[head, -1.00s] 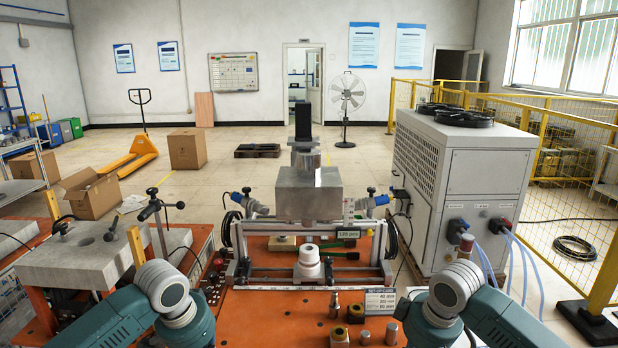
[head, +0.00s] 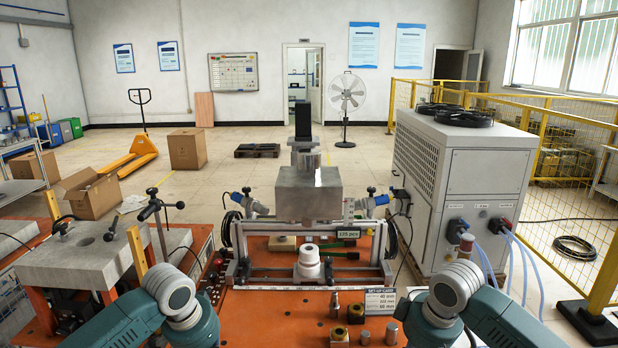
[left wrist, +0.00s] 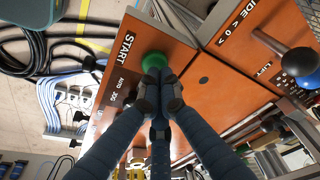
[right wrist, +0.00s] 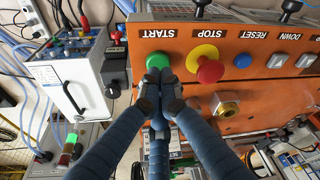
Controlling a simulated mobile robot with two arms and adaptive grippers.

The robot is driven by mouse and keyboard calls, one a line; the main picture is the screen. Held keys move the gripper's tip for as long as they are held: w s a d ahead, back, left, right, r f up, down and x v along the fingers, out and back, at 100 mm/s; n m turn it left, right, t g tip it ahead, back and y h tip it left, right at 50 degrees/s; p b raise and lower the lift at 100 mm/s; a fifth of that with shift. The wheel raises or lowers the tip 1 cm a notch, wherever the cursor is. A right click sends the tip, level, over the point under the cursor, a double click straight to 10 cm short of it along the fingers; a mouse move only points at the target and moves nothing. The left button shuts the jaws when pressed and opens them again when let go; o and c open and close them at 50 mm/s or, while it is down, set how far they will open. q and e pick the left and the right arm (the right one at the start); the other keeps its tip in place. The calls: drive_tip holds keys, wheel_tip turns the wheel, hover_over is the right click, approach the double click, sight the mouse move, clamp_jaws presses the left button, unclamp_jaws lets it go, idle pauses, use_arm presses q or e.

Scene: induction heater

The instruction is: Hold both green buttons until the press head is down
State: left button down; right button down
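The press head (head: 308,193), a grey metal block, is raised above a white round part (head: 308,264) with a clear gap between. In the left wrist view, a green button (left wrist: 151,60) sits by a START label, and my left gripper (left wrist: 157,76) is shut with its tips overlapping the button's lower edge. In the right wrist view, a green button (right wrist: 157,61) sits by another START label. My right gripper (right wrist: 160,76) is shut with its tips at that button's lower edge. I cannot tell whether either button is pressed in. Both grippers are out of the head view.
A red mushroom STOP button (right wrist: 208,68) on a yellow base is right beside the right green button. A blue RESET button (right wrist: 242,61) is farther along. A black ball-topped lever (left wrist: 300,62) stands near the left panel. A large grey cabinet (head: 465,190) stands right of the press.

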use_arm(q)
drive_tip(key=shift+f, duration=0.4)
drive_tip(key=shift+s, duration=0.1)
drive_tip(key=shift+f, duration=0.1)
use_arm(e)
drive_tip(key=shift+w+a+f, duration=0.25)
drive_tip(key=shift+w+a, duration=0.05)
drive_tip(key=shift+w, duration=0.2)
use_arm(q)
drive_tip(key=shift+s, duration=0.1)
use_arm(e)
drive_tip(key=shift+s+f, duration=0.1)
drive_tip(key=shift+f, duration=0.8)
drive_tip(key=shift+s+f, duration=0.1)
drive_tip(key=shift+f, duration=0.05)
idle(1.8)
idle(0.9)
drive_tip(key=shift+w+v, duration=0.15)
drive_tip(key=shift+v, duration=0.65)
drive_tip(key=shift+w+v, duration=0.2)
drive_tip(key=shift+v, duration=0.6)
drive_tip(key=shift+w+a, duration=0.1)
drive_tip(key=shift+a, duration=0.05)
